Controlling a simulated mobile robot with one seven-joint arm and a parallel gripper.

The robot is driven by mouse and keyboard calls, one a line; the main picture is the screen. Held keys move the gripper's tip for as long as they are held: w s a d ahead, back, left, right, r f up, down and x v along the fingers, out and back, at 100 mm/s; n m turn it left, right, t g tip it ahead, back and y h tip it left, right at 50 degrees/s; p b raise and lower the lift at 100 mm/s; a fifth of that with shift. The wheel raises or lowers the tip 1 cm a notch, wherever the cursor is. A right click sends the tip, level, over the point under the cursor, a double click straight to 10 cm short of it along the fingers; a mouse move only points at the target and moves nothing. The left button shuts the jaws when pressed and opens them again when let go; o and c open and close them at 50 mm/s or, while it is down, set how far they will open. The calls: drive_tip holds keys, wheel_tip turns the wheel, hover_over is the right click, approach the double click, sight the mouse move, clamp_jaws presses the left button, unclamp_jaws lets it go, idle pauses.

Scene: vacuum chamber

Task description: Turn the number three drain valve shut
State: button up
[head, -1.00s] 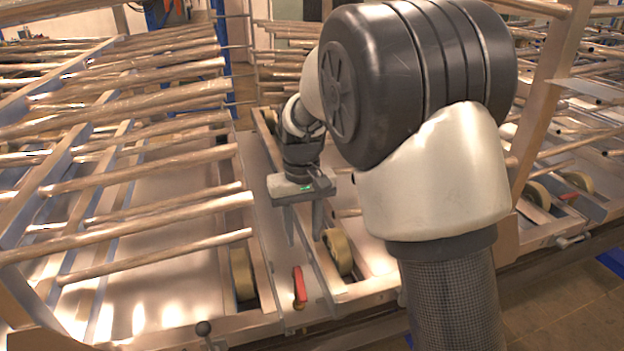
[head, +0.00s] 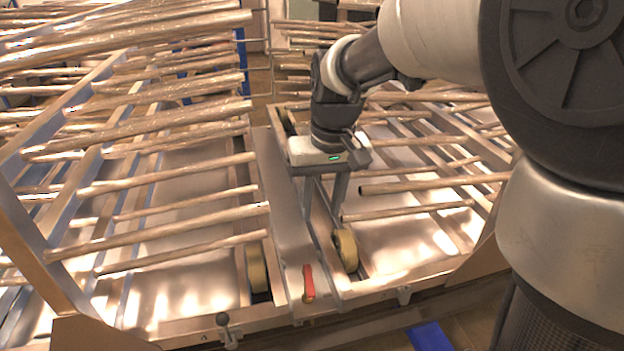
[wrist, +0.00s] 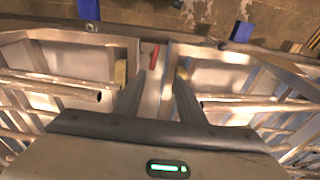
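A red valve handle (head: 309,283) stands on the metal strip near the front edge of the frame, and it also shows in the wrist view (wrist: 154,56). It runs roughly front to back, with a small brass-coloured part at its near end. I see no number on it. My gripper (head: 322,212) points down above the strip, behind the handle and apart from it. Its two fingers are spread with nothing between them. In the wrist view the handle lies beyond the open fingertips (wrist: 161,80), slightly left of the middle.
Tan wheels sit on either side of the strip, one on the left (head: 257,267) and one on the right (head: 346,250). Racks of metal tubes (head: 170,235) flank the strip. A dark-knobbed lever (head: 222,319) stands at the front left. A blue piece (head: 430,337) lies on the floor.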

drive_tip(key=shift+s+r, duration=0.25)
drive_tip(key=shift+r, duration=0.1)
